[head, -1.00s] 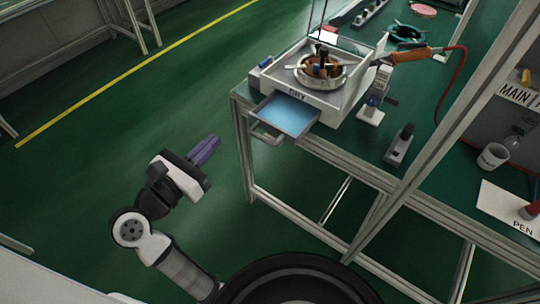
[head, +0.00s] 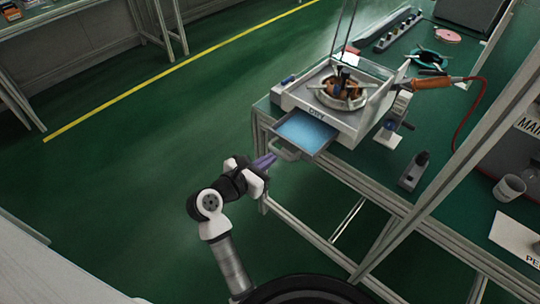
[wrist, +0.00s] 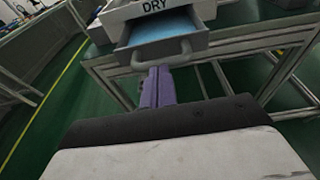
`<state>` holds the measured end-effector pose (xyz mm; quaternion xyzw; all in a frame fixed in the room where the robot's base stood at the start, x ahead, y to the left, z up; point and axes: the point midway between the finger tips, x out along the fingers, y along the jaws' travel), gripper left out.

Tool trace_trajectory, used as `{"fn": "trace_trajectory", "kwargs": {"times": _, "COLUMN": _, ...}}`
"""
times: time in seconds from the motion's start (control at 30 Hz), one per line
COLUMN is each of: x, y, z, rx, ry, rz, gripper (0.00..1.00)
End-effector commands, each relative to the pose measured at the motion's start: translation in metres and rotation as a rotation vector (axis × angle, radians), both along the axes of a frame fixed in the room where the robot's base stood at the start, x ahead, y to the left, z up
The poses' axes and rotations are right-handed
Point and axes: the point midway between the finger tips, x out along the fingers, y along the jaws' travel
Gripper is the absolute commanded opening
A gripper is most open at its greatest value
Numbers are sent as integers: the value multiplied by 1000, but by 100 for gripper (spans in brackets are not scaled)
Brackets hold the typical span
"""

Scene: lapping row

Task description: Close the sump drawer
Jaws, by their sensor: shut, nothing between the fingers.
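The sump drawer (head: 307,133) sticks out open from the front of the white lapping unit (head: 341,117), its blue inside showing. It has a grey handle on its front (head: 284,153). The drawer also shows in the wrist view (wrist: 168,48), below the "DRY" label. My gripper (head: 266,161) has purple fingers that are shut and empty. They are just left of and below the drawer handle in the head view. In the wrist view the fingers (wrist: 157,88) point at the handle from in front and below; whether they touch it I cannot tell.
The unit stands at the corner of a green-topped bench (head: 378,168) with metal frame legs. A dark-handled tool stand (head: 413,171) and an orange-handled tool (head: 432,82) with a red cable are to the right. Green floor left of the bench is clear.

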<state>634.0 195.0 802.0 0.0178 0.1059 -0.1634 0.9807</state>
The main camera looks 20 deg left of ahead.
Motion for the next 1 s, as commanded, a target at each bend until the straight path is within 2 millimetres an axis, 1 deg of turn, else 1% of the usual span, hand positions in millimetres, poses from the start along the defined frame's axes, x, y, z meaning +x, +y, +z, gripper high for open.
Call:
{"fn": "trace_trajectory", "kwargs": {"times": 0.03, "x": 5, "y": -2, "z": 0, "rx": 0, "ry": 0, "rz": -2, "gripper": 0}}
{"fn": "trace_trajectory", "kwargs": {"times": 0.13, "x": 10, "y": -3, "z": -2, "rx": -1, "ry": 0, "rz": 0, "gripper": 0}}
{"fn": "trace_trajectory", "kwargs": {"times": 0.57, "x": 14, "y": -5, "z": -2, "rx": -1, "ry": -1, "rz": -1, "gripper": 0}}
{"fn": "trace_trajectory", "kwargs": {"times": 0.67, "x": 28, "y": -10, "z": -1, "rx": -1, "ry": -2, "rz": -3, "gripper": 0}}
{"fn": "trace_trajectory", "kwargs": {"times": 0.77, "x": 53, "y": -20, "z": 1, "rx": -2, "ry": -1, "rz": -6, "gripper": 0}}
{"fn": "trace_trajectory", "kwargs": {"times": 0.9, "x": 92, "y": -34, "z": 1, "rx": -3, "ry": -1, "rz": -6, "gripper": 0}}
{"fn": "trace_trajectory", "kwargs": {"times": 1.0, "x": 115, "y": -42, "z": 0, "rx": -2, "ry": -1, "rz": -4, "gripper": 0}}
